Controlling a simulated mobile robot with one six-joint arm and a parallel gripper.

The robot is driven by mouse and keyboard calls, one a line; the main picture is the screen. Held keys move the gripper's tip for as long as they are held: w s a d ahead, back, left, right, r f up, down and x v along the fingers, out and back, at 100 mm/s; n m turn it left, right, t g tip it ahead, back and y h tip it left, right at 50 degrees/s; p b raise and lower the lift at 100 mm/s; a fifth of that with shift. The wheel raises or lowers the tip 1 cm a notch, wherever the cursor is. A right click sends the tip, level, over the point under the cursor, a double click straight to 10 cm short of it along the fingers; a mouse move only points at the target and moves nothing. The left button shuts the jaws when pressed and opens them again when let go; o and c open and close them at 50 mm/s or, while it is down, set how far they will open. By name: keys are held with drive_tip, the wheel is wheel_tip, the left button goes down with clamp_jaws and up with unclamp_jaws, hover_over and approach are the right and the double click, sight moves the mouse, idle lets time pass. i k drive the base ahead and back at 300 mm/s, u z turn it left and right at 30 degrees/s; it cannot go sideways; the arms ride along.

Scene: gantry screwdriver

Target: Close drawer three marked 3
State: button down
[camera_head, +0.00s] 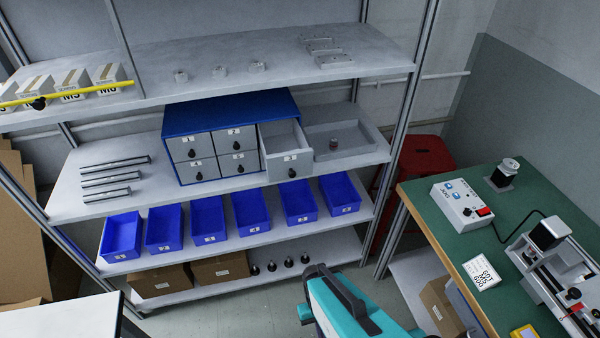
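The blue drawer cabinet (228,111) stands on the middle shelf, with grey drawer fronts and dark knobs. Drawer three (284,135) at its right end is pulled well out toward the camera, and its inside looks empty. Its front carries a small white label that appears to read 3, with a dark knob (292,173) below. The drawers marked 1 (188,148) and 2 (234,139) are shut, as are the two below them. The open drawer hides what lies beneath it. My gripper is not in view.
A grey tray (372,133) sits right of the open drawer. Several blue bins (250,209) fill the lower shelf. The shelf post (397,140) stands further right. A green workbench (420,207) with equipment is at the right, and a white table (60,318) at the lower left.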

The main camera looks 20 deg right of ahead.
sight(287, 154)
drive_tip(key=k, duration=1)
drive_tip(key=u, duration=0.25)
drive_tip(key=i, duration=0.45)
drive_tip(key=z, duration=1.55)
drive_tip(key=k, duration=0.1)
drive_tip(key=u, duration=3.1)
